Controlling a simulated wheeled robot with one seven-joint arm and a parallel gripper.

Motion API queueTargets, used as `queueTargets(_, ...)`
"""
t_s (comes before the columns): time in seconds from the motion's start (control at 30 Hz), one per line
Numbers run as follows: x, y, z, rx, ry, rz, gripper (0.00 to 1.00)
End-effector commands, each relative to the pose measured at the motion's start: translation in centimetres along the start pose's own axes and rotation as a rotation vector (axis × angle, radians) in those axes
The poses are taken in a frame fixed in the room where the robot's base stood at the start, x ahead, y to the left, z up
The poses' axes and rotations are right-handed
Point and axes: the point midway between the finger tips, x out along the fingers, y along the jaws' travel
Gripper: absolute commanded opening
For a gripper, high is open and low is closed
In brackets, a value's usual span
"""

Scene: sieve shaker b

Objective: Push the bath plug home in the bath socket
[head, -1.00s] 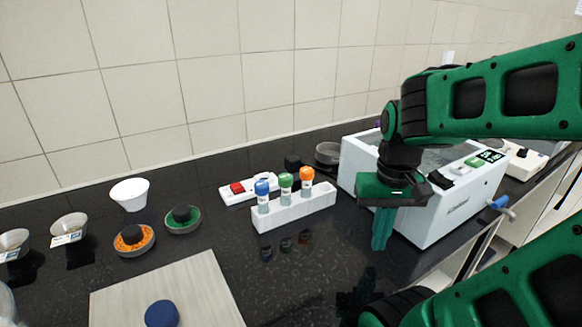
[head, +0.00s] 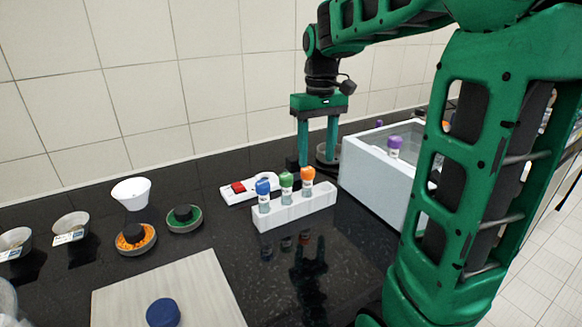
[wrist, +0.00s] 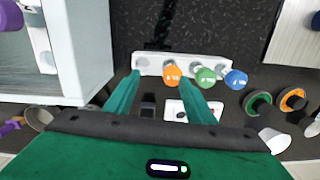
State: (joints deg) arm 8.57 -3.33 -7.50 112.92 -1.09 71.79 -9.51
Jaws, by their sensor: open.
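What looks like the bath plug is a small black block (head: 291,162) at the back of the counter, partly behind my left finger. It also shows in the wrist view (wrist: 148,104), between my fingers in the picture and apart from them. What looks like the bath socket is a white unit with a red switch (head: 238,187), left of the black block. It also shows in the wrist view (wrist: 175,108), partly behind a finger. The block appears to be apart from the socket. My gripper (head: 317,163) is open and empty, fingers pointing down above this area.
A white rack (head: 290,212) with blue, green and orange capped tubes stands in front of the socket. The white water bath (head: 366,177) stands to the right, with a purple-capped tube (head: 394,146). A grey round dish (head: 327,153) is behind my fingers. Bowls stand left.

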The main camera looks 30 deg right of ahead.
Motion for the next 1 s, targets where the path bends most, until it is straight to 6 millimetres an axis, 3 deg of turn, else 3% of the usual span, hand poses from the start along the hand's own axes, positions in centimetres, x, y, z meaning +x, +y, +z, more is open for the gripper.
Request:
queueTargets(0.3,0.1,0.6,-9.1,-0.047,0.016,0.019,0.5)
queueTargets(0.5,0.5,0.5,-13.4,-0.076,0.027,0.02,0.5)
queueTargets(0.7,0.9,0.2,-15.3,-0.091,0.032,0.018,0.5)
queueTargets(1.0,0.9,-0.1,-15.6,-0.096,0.033,0.018,0.5)
